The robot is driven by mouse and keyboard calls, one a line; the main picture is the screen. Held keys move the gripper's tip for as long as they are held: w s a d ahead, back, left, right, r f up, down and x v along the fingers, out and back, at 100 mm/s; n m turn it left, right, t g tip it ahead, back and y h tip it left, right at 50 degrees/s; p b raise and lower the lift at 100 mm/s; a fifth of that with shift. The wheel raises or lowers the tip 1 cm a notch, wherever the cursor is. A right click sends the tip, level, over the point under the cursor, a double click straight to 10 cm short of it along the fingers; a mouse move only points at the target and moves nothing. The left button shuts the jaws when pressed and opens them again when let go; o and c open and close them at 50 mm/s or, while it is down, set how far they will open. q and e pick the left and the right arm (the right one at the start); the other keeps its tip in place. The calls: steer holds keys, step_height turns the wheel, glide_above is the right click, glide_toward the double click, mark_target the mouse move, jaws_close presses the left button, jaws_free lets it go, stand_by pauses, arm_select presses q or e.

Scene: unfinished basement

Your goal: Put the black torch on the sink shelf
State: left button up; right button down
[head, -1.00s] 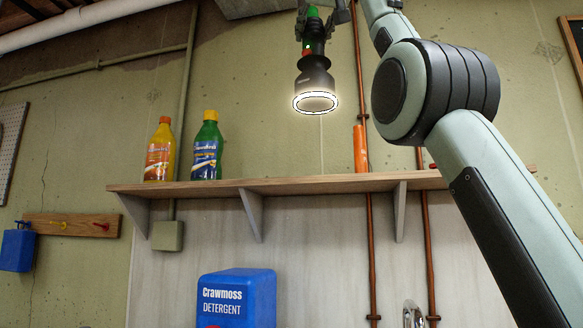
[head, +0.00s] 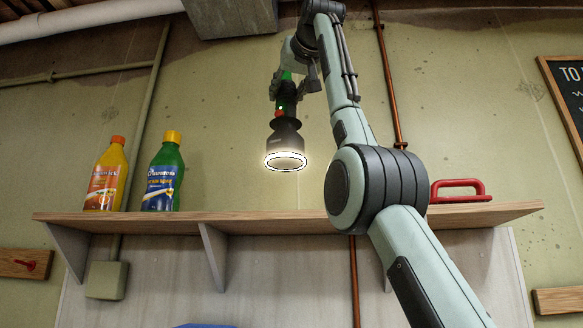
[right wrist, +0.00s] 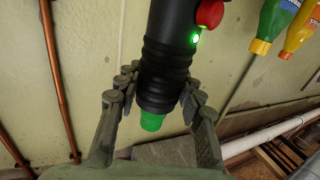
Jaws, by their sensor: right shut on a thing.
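The black torch (head: 284,135) hangs upright, lamp end down with its ring lit, above the wooden sink shelf (head: 270,223). A gap shows between the lamp and the shelf; I cannot tell whether it is directly over the board. My right gripper (head: 286,84) is shut on the torch's handle near its green end. In the right wrist view, the fingers (right wrist: 160,90) sit on both sides of the ribbed black grip (right wrist: 168,62), with a red button and green light beyond them. My left gripper is not in view.
An orange-capped yellow bottle (head: 106,178) and a yellow-capped green bottle (head: 164,174) stand on the shelf's left part. A red-handled object (head: 460,190) is at the right. The shelf between the green bottle and my arm looks clear. Copper pipes (head: 388,75) run up the wall.

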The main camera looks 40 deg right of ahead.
steer(key=w+d+f, duration=0.2)
steer(key=d+f, duration=0.6)
steer(key=f, duration=0.1)
steer(key=shift+w+d+f, duration=0.2)
steer(key=shift+w+d, duration=0.15)
steer(key=shift+w, duration=0.05)
steer(key=c, duration=1.3)
jaws_free()
steer(key=shift+f, duration=0.1)
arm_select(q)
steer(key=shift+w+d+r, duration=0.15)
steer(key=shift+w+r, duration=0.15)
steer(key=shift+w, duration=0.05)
arm_select(e)
steer(key=o, duration=0.3)
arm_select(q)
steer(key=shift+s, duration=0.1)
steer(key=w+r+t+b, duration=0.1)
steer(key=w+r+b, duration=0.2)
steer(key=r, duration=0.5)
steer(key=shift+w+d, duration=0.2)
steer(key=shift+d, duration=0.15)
arm_select(e)
steer(key=v, duration=1.2)
